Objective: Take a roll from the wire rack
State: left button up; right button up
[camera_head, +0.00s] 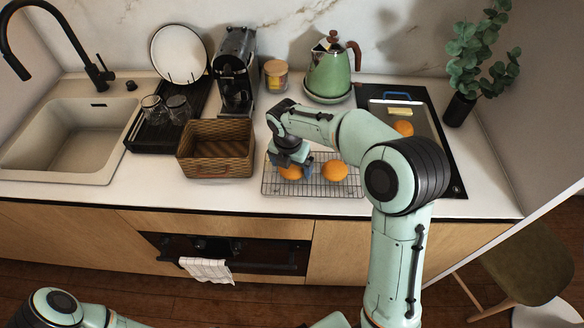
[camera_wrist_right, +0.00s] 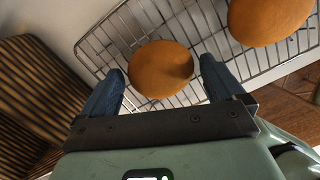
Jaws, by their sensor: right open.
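The wire rack (camera_head: 314,187) lies on the counter in front of my right arm. Two round orange-brown rolls show on it: a left roll (camera_head: 290,173) and a right roll (camera_head: 335,171). My right gripper (camera_head: 290,161) is directly over the left roll, pointing down. In the right wrist view, its open fingers (camera_wrist_right: 162,82) stand on either side of the left roll (camera_wrist_right: 160,68), with gaps visible. The right roll (camera_wrist_right: 268,18) lies beyond, at the upper right, on the rack (camera_wrist_right: 120,35). The left gripper is out of view; only part of my left arm shows at lower left.
A woven basket (camera_head: 216,150) stands just left of the rack and also shows in the right wrist view (camera_wrist_right: 35,100). A green kettle (camera_head: 329,72) stands behind my arm. Another roll (camera_head: 403,128) lies on a board on the dark hob (camera_head: 450,165). The counter's front edge is close.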

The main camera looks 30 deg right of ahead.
jog(key=shift+f, duration=0.3)
jog(key=c, duration=1.1)
jog(key=shift+r, duration=0.1)
